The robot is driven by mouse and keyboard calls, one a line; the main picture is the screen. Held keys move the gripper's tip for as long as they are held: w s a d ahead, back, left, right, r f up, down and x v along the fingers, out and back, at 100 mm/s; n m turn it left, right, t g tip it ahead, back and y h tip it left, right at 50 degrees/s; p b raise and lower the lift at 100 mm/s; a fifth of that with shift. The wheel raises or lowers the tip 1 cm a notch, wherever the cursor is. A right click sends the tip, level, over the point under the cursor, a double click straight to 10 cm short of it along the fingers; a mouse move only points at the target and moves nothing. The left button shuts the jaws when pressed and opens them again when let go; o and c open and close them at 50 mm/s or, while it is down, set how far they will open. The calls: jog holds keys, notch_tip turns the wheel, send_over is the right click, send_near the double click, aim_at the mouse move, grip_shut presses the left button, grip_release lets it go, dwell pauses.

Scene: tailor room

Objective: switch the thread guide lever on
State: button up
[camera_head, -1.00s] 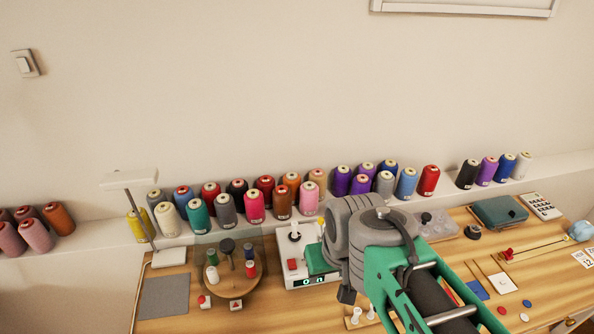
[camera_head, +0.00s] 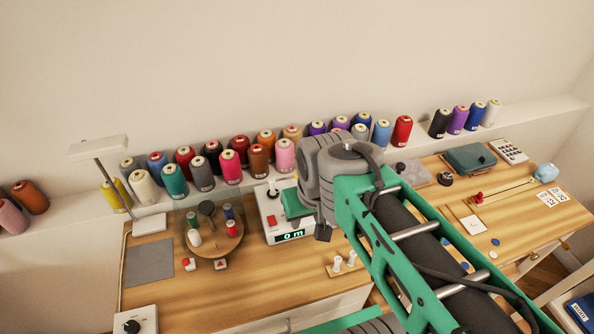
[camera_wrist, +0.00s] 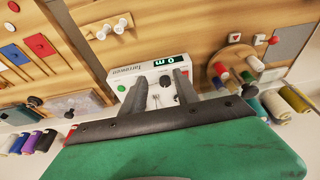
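A white machine (camera_head: 278,222) with a lit green display (camera_head: 291,236) and a red button (camera_head: 271,220) stands on the table. A small upright part (camera_head: 272,192) on its top shows in the head view. In the wrist view the machine (camera_wrist: 120,73) lies directly in front of my gripper (camera_wrist: 159,77). My gripper is open, with its dark fingers apart over the machine. A black knob (camera_wrist: 165,81) and a thin metallic part (camera_wrist: 155,98) show between the fingers. I cannot tell which is the thread guide lever, or whether a finger touches it.
A round wooden spool stand (camera_head: 222,247) is left of the machine, behind a clear panel. Many thread cones (camera_head: 230,166) line the shelf behind. A lamp (camera_head: 103,147) and grey mat (camera_head: 148,263) are at left.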

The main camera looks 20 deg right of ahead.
jog(key=shift+m+g, duration=0.5)
jog(key=shift+m, duration=0.1)
jog(key=w+r, duration=0.1)
jog(key=w, duration=0.3)
jog(key=w+d+r, duration=0.1)
jog(key=w, duration=0.3)
jog(key=w+d+r, duration=0.1)
jog(key=w+r, duration=0.1)
jog(key=w, duration=0.3)
jog(key=shift+w+d, duration=0.1)
jog(key=shift+d, duration=0.1)
jog(key=c, duration=0.6)
jog(key=shift+m+g+h, duration=0.4)
jog(key=shift+m+g, duration=0.1)
jog(key=shift+m, duration=0.1)
jog(key=w, duration=0.4)
jog(key=w+d+f, duration=0.1)
jog(key=w, duration=0.3)
jog(key=w+d+f, duration=0.1)
jog(key=w, duration=0.3)
jog(key=shift+d+f, duration=0.1)
jog(key=shift+d, duration=0.15)
grip_shut()
